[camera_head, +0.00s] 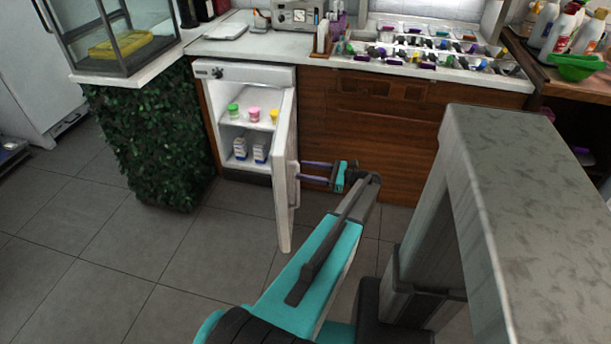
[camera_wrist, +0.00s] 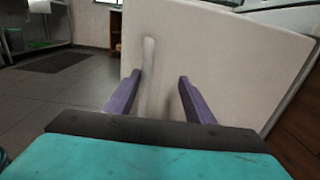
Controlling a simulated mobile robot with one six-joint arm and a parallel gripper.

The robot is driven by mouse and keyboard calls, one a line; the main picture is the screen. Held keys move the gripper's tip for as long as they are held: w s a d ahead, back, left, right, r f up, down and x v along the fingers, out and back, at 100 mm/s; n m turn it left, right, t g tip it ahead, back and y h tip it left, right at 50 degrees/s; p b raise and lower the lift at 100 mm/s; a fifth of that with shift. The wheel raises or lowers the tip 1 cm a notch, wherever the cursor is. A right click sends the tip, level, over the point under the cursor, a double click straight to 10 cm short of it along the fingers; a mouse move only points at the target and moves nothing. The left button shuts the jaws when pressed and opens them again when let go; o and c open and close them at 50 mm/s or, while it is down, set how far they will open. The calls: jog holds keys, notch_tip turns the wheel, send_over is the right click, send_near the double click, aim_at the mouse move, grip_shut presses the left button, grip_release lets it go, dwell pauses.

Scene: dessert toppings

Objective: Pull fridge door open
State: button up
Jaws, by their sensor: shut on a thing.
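The small white fridge (camera_head: 243,77) stands under the counter with its door (camera_head: 285,165) swung well open toward me. The door's white vertical handle (camera_head: 294,187) is on its outer face. My gripper (camera_head: 301,171) reaches the handle from the right, with its purple fingers at the door. In the wrist view, the handle (camera_wrist: 148,75) lies between the fingers (camera_wrist: 159,92), nearer the left one, in front of the door's pale face (camera_wrist: 230,50). My gripper is shut on the handle; the exact contact is hard to see.
Inside the fridge are several small jars (camera_head: 254,114) and cartons (camera_head: 260,150). A leafy green block (camera_head: 150,135) stands left of the fridge. Wooden cabinets (camera_head: 370,115) stand to the right. The tiled floor (camera_head: 190,260) in front and left of the door is clear.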

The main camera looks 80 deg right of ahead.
jog(key=shift+s+d+r, duration=0.1)
jog(key=shift+d+r, duration=0.05)
jog(key=shift+d, duration=0.25)
jog(key=s+a, duration=0.1)
jog(key=s, duration=1.2)
jog(key=shift+s+a, duration=0.2)
jog(key=shift+s, duration=0.15)
